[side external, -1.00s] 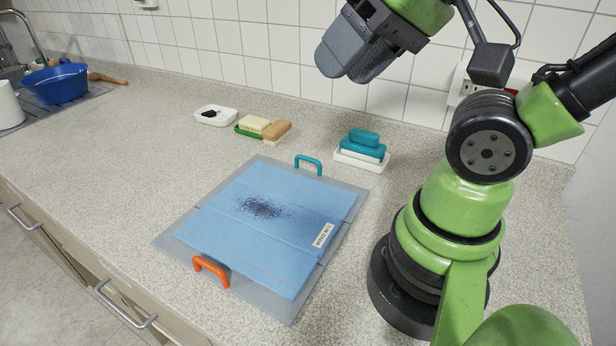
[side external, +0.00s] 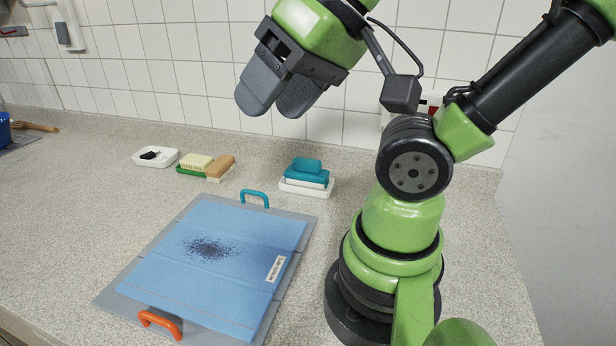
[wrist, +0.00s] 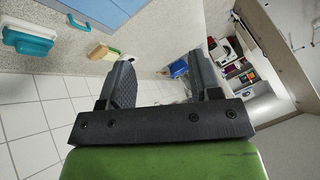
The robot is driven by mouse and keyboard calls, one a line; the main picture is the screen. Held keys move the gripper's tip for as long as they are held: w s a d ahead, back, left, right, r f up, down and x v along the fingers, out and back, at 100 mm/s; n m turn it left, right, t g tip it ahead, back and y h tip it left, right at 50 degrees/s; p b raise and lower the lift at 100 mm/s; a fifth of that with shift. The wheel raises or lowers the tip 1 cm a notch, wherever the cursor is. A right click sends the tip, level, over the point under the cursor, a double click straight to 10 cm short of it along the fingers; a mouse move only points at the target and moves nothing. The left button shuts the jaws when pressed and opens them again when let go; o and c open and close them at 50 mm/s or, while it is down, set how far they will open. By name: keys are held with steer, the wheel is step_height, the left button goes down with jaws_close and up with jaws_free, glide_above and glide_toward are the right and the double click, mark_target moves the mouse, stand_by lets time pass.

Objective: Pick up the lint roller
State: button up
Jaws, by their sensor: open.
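I cannot make out a lint roller in either view. My gripper (side external: 272,106) hangs open and empty in the air above the back of the counter, in front of the tiled wall. Its two spread fingers also show in the wrist view (wrist: 163,76), with nothing held between them. A light blue cloth (side external: 165,275) with a patch of dark specks and a small printed label lies on a grey board (side external: 110,291). The board has an orange handle (side external: 160,322) at the front and a teal handle (side external: 255,196) at the back.
Behind the board stand a white dish with a black item (side external: 156,157), a yellow-and-green block beside a tan one (side external: 205,166), and teal blocks on a white tray (side external: 306,175). A blue basin (wrist: 178,69) is farther off. Counter left of the board is clear.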

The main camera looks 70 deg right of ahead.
steer(key=w+d+f+m+g+h, duration=0.1)
steer(key=w+d+f+m+g, duration=0.1)
steer(key=w+d+m, duration=0.45)
steer(key=w+d+f+m+g+h, duration=0.2)
steer(key=w+d+m, duration=0.1)
steer(key=d+m, duration=0.65)
steer(key=s+d+f+m+g, duration=0.1)
steer(key=d+f+m, duration=0.2)
steer(key=d+m, duration=0.1)
steer(key=s+d+f+m+g, duration=0.1)
steer(key=d+f+m, duration=0.3)
steer(key=d+m, duration=0.1)
steer(key=d+f+m+g+y, duration=0.1)
steer(key=d+f+m, duration=0.3)
steer(key=d+m, duration=0.1)
steer(key=shift+s+d+f+m, duration=0.1)
steer(key=shift+s+f+m, duration=0.25)
steer(key=shift+m, duration=0.45)
glide_above(307, 160)
step_height(307, 160, down, 4)
steer(key=shift+f, duration=0.1)
step_height(307, 160, down, 6)
steer(key=shift+d+r, duration=0.1)
steer(key=shift+c, duration=0.2)
steer(key=c, duration=1)
